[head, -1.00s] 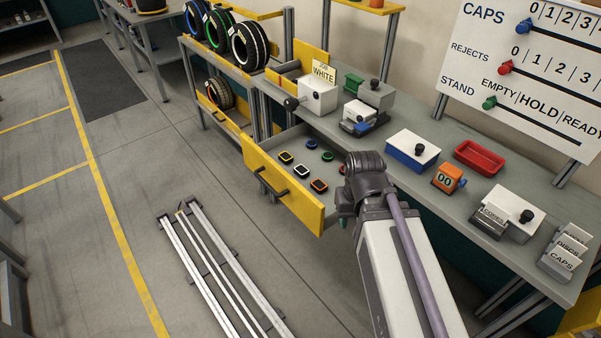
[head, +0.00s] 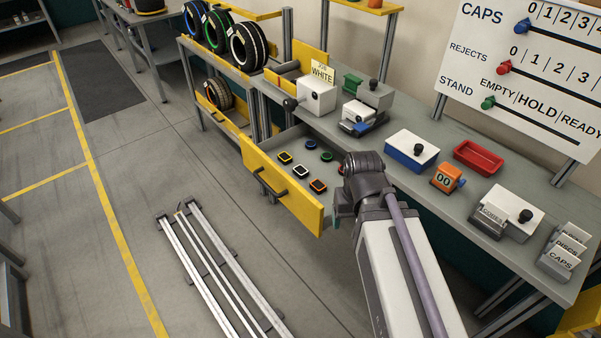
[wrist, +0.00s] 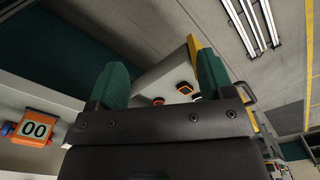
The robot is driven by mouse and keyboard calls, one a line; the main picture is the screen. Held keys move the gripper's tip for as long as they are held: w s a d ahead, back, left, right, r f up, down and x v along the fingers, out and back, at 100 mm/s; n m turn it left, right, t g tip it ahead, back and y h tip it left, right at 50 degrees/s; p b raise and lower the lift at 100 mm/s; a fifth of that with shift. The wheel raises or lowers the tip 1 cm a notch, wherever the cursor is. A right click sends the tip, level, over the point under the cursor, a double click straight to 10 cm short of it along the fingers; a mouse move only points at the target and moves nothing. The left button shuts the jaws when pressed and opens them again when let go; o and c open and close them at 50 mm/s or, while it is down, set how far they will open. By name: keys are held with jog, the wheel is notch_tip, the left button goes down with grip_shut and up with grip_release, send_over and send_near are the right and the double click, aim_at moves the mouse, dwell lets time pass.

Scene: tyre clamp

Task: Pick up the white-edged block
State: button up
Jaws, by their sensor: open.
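The white-edged block (head: 300,171) is a small dark block with a pale rim, lying in the open drawer between a yellow-edged and an orange-edged block. In the wrist view, a pale-edged block (wrist: 196,96) shows partly beside the right finger. My gripper (wrist: 160,80) has two teal fingers spread apart with nothing between them. In the head view my arm's wrist is at the drawer's right end, and the fingers are mostly hidden behind it. My gripper is apart from the block.
The yellow-fronted drawer (head: 283,188) also holds yellow-edged (head: 285,158), orange-edged (head: 318,186), blue (head: 311,144) and green (head: 326,156) blocks. Its walls surround them. The grey bench (head: 385,185) above carries boxes, a red tray (head: 479,157) and an orange counter (head: 447,179).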

jog(key=w+a+f+n+b, duration=0.2)
jog(key=w+f+b, duration=0.1)
jog(key=w, duration=0.7)
jog(key=w+a+f+n+b, duration=0.1)
jog(key=w+f+b, duration=0.1)
jog(key=w, duration=0.8)
jog(key=n+b, duration=0.4)
send_near(300, 169)
notch_tip(300, 169, down, 10)
jog(key=b, duration=1)
jog(key=shift+r+b, duration=0.1)
jog(key=shift+b, duration=0.3)
jog(key=shift+r, duration=0.3)
jog(key=c, duration=1)
jog(key=shift+p, duration=0.3)
